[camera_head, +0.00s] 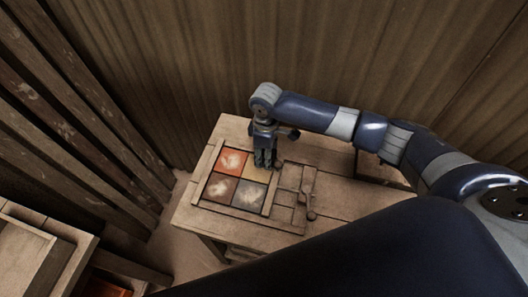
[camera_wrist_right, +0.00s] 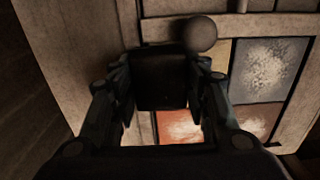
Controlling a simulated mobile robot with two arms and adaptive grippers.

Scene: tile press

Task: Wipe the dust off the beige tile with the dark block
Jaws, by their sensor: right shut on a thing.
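My right gripper (camera_head: 265,162) is over the far right corner of the tiles, fingers pointing down. In the right wrist view it is shut on the dark block (camera_wrist_right: 161,80), which sits between the fingers. Whether the block touches a tile cannot be told. A greyish dusty tile (camera_wrist_right: 268,68) shows right of the gripper there. My left gripper is out of view.
An orange tile (camera_head: 231,161) and a grey-brown tile (camera_head: 220,188) also carry pale dust. A wooden lever with a round knob (camera_head: 312,216) lies right of the tiles, and the knob is close to the gripper in the wrist view. The bench's near edge (camera_head: 195,224) is clear.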

